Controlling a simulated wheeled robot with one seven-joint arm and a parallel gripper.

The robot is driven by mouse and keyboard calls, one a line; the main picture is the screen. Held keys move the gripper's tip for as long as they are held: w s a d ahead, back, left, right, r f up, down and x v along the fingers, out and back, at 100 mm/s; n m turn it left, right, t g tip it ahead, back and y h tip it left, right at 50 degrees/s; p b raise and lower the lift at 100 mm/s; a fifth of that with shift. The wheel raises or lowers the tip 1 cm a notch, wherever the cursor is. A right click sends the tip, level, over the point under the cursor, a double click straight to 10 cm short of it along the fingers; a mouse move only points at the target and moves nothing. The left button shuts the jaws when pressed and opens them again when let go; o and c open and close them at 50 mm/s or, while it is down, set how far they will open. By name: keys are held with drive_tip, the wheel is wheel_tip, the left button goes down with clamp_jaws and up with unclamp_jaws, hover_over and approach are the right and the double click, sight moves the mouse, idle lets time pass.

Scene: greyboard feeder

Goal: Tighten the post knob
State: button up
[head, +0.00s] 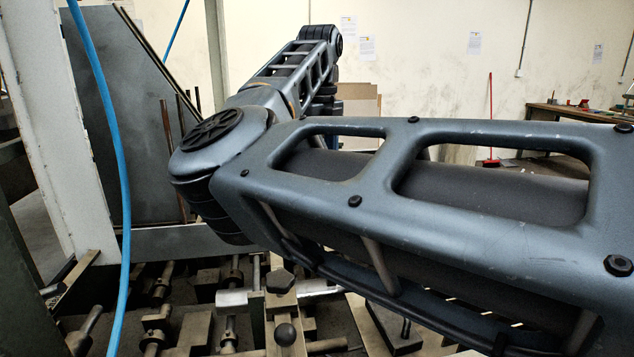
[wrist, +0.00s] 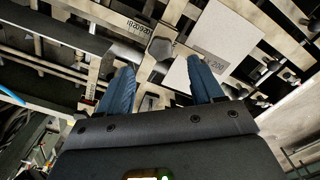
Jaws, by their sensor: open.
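A dark, faceted knob (wrist: 160,48) shows in the wrist view, just beyond and between my fingertips. My gripper (wrist: 160,66) is open, with its two blue fingers apart and nothing between them. The knob looks clear of both fingers; how far it lies from them in depth I cannot tell. In the head view a dark faceted knob (head: 279,281) stands on a pale metal bar, below my arm; I cannot tell whether it is the same knob. My gripper does not show in the head view, where my arm fills much of the picture.
A round black ball knob (head: 285,334) sits in front of the faceted one. Metal rods, clamps and blocks crowd the machine bed. A blue hose (head: 117,150) hangs at left. In the wrist view a light plate (wrist: 208,55) marked 200 lies beside the knob.

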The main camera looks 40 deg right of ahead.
wheel_tip(320, 180, down, 7)
drive_tip(key=shift+f+p, duration=0.2)
drive_tip(key=shift+p, duration=0.25)
drive_tip(key=shift+c, duration=0.4)
drive_tip(key=c, duration=1)
